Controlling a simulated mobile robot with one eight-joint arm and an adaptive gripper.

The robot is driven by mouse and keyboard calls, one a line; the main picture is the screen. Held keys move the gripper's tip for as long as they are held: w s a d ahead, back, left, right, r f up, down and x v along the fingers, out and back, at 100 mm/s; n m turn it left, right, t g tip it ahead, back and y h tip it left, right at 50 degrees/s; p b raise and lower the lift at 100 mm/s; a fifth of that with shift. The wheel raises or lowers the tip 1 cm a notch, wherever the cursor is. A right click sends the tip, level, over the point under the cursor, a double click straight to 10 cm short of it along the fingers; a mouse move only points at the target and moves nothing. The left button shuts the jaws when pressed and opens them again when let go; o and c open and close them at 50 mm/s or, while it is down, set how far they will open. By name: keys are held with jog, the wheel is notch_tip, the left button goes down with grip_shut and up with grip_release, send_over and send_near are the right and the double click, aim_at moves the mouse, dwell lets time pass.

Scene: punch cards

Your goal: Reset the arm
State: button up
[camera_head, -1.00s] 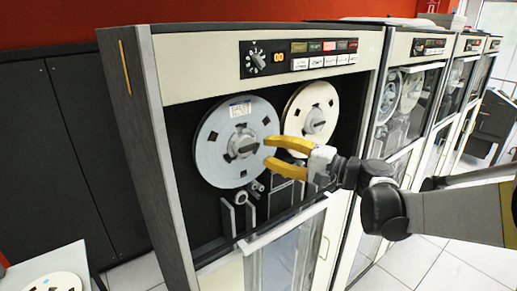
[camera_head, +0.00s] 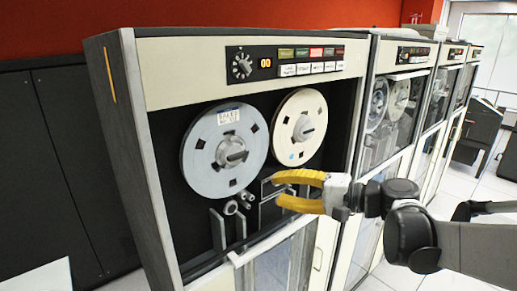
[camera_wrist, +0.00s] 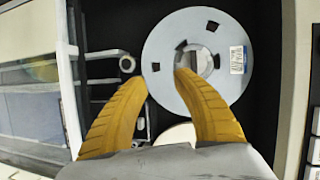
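My gripper (camera_head: 275,190) has two yellow fingers, spread apart with nothing between them. It is in front of the open tape cabinet (camera_head: 150,90), below the right-hand reel and to the right of the lower part of the left-hand one. The wrist view also shows the open fingers (camera_wrist: 163,78), with the right fingertip overlapping the hub area of the grey-blue reel (camera_wrist: 160,50). In the head view the grey-blue reel (camera_head: 205,165) sits on the left and the cream reel (camera_head: 288,112) on the right. I cannot tell whether the fingers touch anything.
A control panel (camera_head: 285,61) with a knob and coloured buttons is above the reels. Guides and rollers (camera_head: 215,230) are below them. More cabinets (camera_head: 400,150) line up to the right. Dark doors (camera_head: 40,170) stand at the left. White floor (camera_head: 455,255) shows at the right.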

jog(key=s+a+f+n+g+h+b, duration=0.2)
jog(key=s+f+h+b, duration=0.35)
jog(key=f, duration=0.75)
jog(key=s+d+f+n+h+b, duration=0.2)
jog(key=s+d+f+h+b, duration=0.1)
jog(key=s+d+f+b, duration=0.2)
jog(key=s+d+f+n+h+b, duration=0.2)
jog(key=s+d+f+h+b, duration=0.2)
jog(key=s+f, duration=0.5)
notch_tip(320, 180, down, 3)
jog(key=shift+d+r+b, duration=0.1)
jog(key=shift+d+b, duration=0.45)
jog(key=shift+d, duration=0.1)
jog(key=shift+h, duration=0.25)
jog(key=shift+c, duration=0.5)
